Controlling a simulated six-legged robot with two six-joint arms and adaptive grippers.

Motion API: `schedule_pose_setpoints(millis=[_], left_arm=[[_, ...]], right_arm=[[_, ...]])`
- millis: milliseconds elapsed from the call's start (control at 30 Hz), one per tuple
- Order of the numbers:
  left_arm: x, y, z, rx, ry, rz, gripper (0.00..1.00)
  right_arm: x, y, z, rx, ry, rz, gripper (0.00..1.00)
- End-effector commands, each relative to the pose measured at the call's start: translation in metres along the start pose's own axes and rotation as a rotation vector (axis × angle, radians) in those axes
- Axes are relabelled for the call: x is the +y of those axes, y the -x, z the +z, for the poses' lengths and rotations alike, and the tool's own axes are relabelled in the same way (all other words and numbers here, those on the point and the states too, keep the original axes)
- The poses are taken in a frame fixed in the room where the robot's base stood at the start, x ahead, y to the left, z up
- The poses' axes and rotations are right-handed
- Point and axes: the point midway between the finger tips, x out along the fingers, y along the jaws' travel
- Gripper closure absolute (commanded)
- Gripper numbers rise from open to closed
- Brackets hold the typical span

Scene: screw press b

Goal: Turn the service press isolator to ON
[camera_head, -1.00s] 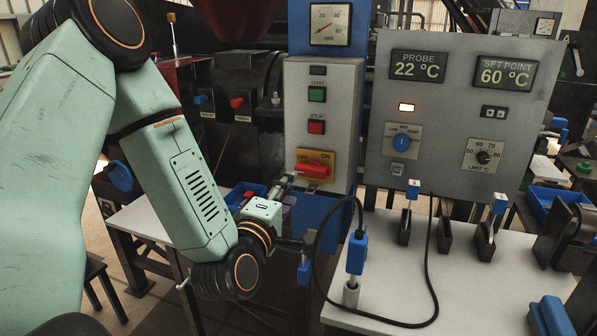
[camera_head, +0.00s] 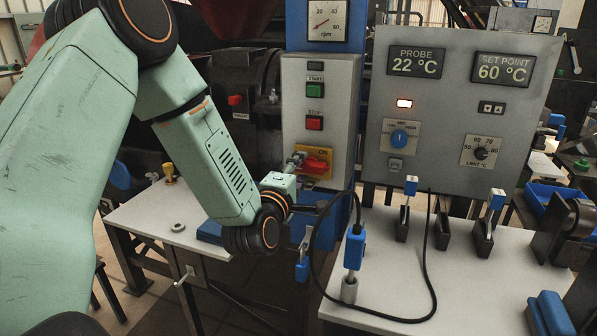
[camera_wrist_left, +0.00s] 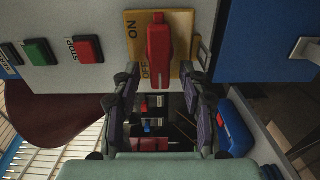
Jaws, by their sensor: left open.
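The isolator is a red handle (camera_head: 316,164) on a yellow plate at the bottom of the grey press panel. In the left wrist view the plate (camera_wrist_left: 185,18) reads ON and OFF. The handle (camera_wrist_left: 159,50) lies along the picture's height there, its lower end beside OFF; in the head view it lies about level. My left gripper (camera_head: 297,161) is at the handle's left end. In the wrist view its fingers (camera_wrist_left: 160,100) are open, one on each side of the handle's line, and the gap looks empty; contact cannot be told. My right gripper is not in view.
A green START button (camera_head: 315,90) and a red STOP button (camera_head: 314,123) sit above the isolator. A control box (camera_head: 440,160) stands to the right. A black cable (camera_head: 424,260) loops over the white table (camera_head: 470,300). Another table (camera_head: 150,225) is below my left arm.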

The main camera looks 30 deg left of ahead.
Motion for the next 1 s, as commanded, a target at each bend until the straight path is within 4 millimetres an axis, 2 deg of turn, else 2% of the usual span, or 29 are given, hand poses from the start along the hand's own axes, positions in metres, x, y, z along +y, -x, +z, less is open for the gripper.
schedule_pose_setpoints(millis=[67, 567, 1000], left_arm=[[-0.0001, 0.0002, 0.0001, 0.0, 0.0, 0.0, 0.58], [-0.0001, 0.0004, 0.0002, 0.0, -0.001, 0.0, 1.0], [0.0013, 0.0004, 0.0002, 0.0, -0.049, 0.0, 1.0]], right_arm=[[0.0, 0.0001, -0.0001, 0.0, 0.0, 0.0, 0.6], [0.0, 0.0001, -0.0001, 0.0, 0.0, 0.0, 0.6], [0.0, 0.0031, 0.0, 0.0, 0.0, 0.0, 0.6]])
